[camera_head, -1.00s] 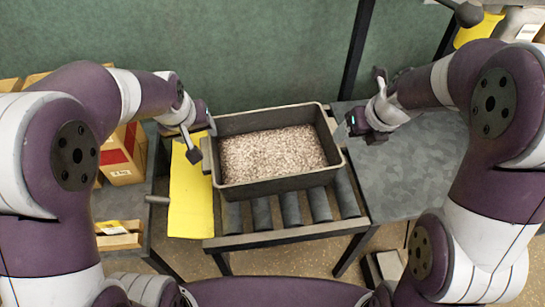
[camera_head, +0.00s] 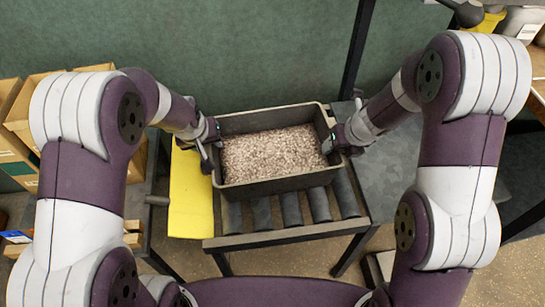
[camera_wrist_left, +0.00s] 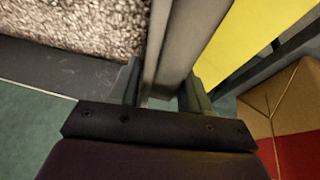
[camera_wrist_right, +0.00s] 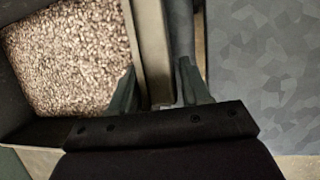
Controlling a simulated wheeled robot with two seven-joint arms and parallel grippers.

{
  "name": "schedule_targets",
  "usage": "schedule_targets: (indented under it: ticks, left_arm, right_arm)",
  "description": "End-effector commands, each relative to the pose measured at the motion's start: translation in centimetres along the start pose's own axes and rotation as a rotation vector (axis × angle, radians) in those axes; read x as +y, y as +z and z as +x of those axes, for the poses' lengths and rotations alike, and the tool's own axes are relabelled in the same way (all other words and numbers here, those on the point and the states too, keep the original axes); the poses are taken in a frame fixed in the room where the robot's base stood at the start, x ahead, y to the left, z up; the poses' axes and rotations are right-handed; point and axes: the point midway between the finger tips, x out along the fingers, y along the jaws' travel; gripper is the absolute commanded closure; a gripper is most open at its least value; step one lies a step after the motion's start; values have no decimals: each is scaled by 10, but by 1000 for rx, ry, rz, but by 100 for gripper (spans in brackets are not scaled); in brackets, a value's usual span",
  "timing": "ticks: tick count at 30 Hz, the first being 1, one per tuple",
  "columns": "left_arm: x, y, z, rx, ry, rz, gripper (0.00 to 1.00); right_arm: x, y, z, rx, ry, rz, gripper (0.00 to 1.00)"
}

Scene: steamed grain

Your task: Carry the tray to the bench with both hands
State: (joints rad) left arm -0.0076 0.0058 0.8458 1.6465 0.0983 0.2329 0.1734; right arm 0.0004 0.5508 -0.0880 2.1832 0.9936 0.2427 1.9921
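The tray (camera_head: 280,185) is a dark grey rectangular bin filled with pale brown grain (camera_head: 272,153). It rests on a roller stand (camera_head: 290,207). My left gripper (camera_head: 210,150) is at the tray's left wall, with its fingers apart on either side of that wall in the left wrist view (camera_wrist_left: 163,95). My right gripper (camera_head: 335,142) is at the right wall, its fingers likewise apart around the wall in the right wrist view (camera_wrist_right: 158,95). A gap shows beside the wall there. A grey-topped bench (camera_head: 385,185) stands right of the rollers.
A yellow panel (camera_head: 190,195) lies left of the tray. Cardboard boxes (camera_head: 20,120) stand on the far left, partly behind my left arm. A dark upright post (camera_head: 355,50) rises behind the tray. The bench top near the stand looks clear.

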Motion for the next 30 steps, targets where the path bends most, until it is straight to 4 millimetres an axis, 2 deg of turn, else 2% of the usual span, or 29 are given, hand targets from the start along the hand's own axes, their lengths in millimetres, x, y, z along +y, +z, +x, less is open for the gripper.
schedule_targets:
  ticks: [1, 3, 4, 30]
  left_arm:
    - [0, 0, 0, 0, 0, 0, 71]
    - [0, 0, 0, 0, 0, 0, 93]
    - [0, 0, 0, 0, 0, 0, 100]
    - [0, 0, -1, 1, 0, -3, 100]
  right_arm:
    - [0, 0, 0, 0, 0, 0, 71]
    - [0, 0, 0, 0, 0, 0, 94]
    - [0, 0, 0, 0, 0, 0, 100]
    - [0, 0, 0, 0, 1, 2, 100]
